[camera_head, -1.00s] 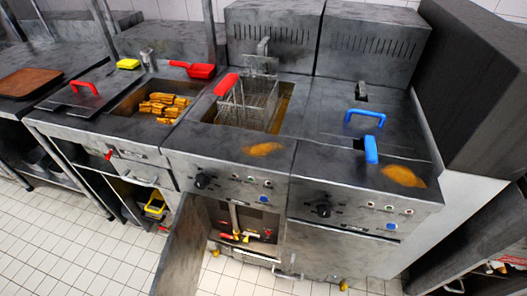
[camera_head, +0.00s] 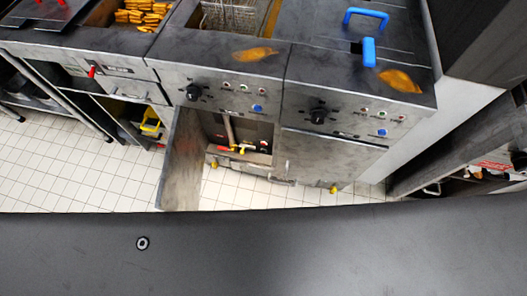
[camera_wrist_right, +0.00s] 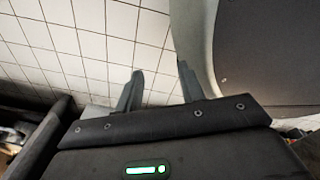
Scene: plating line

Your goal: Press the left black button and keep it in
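In the head view, a round black control (camera_head: 193,92) sits on the front panel of the left fryer. A similar black control (camera_head: 318,117) sits on the right fryer's panel. I cannot tell whether these are buttons or knobs, or whether either is pressed in. Small indicators and a blue button (camera_head: 257,108) are to the right of the left control. My right gripper (camera_wrist_right: 160,70) shows only in the right wrist view. Its two fingers are apart with nothing between them, over white floor tiles, away from the panels. My left gripper is in neither view.
A cabinet door (camera_head: 182,165) stands open below the left fryer, with pipes and valves inside. A blue handle (camera_head: 367,17) is on top of the right fryer. White tiled floor (camera_head: 60,170) is clear in front.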

